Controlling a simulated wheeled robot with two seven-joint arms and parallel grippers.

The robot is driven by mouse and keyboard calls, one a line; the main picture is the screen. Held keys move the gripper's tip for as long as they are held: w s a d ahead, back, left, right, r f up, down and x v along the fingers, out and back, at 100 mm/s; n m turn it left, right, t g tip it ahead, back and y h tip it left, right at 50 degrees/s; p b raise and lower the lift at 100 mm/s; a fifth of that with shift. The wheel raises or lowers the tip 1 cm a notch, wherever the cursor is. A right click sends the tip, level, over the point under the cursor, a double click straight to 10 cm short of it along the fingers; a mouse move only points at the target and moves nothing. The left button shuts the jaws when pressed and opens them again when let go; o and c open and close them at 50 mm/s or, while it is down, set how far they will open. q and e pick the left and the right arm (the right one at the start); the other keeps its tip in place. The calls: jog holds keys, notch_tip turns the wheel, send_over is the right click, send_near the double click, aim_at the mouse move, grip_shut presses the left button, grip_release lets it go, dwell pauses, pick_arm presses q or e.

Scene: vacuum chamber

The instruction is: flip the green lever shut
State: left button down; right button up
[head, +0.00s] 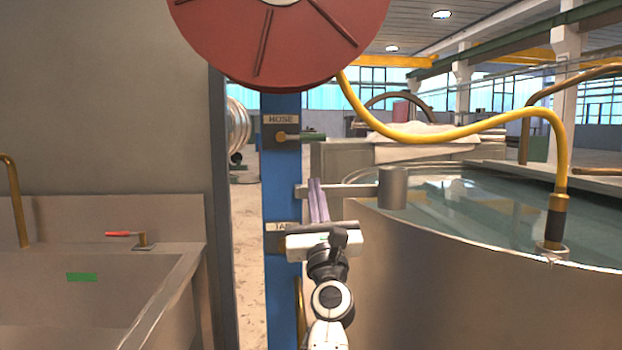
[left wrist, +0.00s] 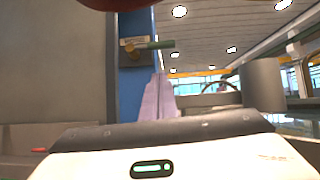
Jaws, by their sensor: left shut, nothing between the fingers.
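The green lever (head: 312,136) is on a brass valve (head: 282,137) on the blue post (head: 281,180), just below a "HOSE" label (head: 280,119). The lever lies about level and points right, away from the post. It also shows in the left wrist view (left wrist: 156,45), above the fingers. My left gripper (head: 315,182) is shut and empty, with its fingers pointing up. Its tips are below the lever, with a clear gap between them. The left fingers also show in the left wrist view (left wrist: 158,78). My right gripper is in neither view.
A grey bar with a cylinder (head: 392,187) extends right from the post near my fingers. A red hose reel (head: 280,40) hangs above. A yellow hose (head: 470,132) runs to a water tank (head: 470,290). A sink with a red lever (head: 119,234) stands left. A lower label is partly hidden.

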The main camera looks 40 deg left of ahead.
pick_arm(q)
jog(key=v, duration=0.4)
dwell(0.4)
